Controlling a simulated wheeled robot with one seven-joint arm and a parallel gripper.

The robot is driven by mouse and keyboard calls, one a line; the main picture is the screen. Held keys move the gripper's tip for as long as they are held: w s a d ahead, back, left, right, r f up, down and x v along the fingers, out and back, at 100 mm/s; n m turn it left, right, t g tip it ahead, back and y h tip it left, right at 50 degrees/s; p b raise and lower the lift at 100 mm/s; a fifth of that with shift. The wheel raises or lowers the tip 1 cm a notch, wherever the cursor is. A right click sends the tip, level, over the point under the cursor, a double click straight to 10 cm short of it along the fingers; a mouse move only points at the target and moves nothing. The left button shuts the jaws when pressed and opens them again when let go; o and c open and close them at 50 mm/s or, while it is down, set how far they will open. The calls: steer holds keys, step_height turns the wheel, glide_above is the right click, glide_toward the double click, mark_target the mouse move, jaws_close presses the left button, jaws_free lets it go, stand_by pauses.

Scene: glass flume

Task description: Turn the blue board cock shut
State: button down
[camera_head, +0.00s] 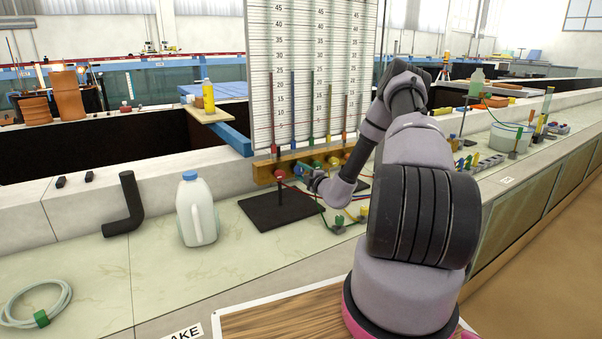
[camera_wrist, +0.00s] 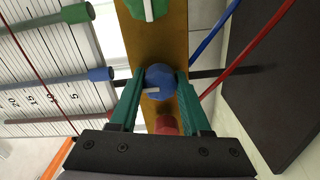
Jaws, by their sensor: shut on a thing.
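The blue board cock (camera_wrist: 161,78) is a round blue knob on the wooden rail (camera_wrist: 178,22) in the wrist view. A short white bar on it points across the rail, toward the left finger. My gripper (camera_wrist: 160,88) has its two green fingers on either side of the knob, shut on it. A green cock (camera_wrist: 148,8) sits farther along the rail, its white bar running along the rail. A red cock (camera_wrist: 167,125) is nearer the camera, partly hidden by my gripper. In the head view my arm reaches the rail (camera_head: 265,174) and partly hides the cocks.
The scaled manometer board (camera_head: 290,60) stands above the rail, with coloured tubes before it. A black base plate (camera_head: 281,209) lies below. A milk jug (camera_head: 197,212) and a black elbow pipe (camera_head: 124,205) stand to the left. Red and blue hoses (camera_wrist: 214,38) run close by.

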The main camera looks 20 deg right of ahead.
steer(key=shift+f, duration=0.1)
steer(key=shift+c, duration=1.9)
jaws_free()
steer(key=s+d, duration=0.2)
steer(key=s, duration=0.8)
steer(key=shift+s, duration=0.35)
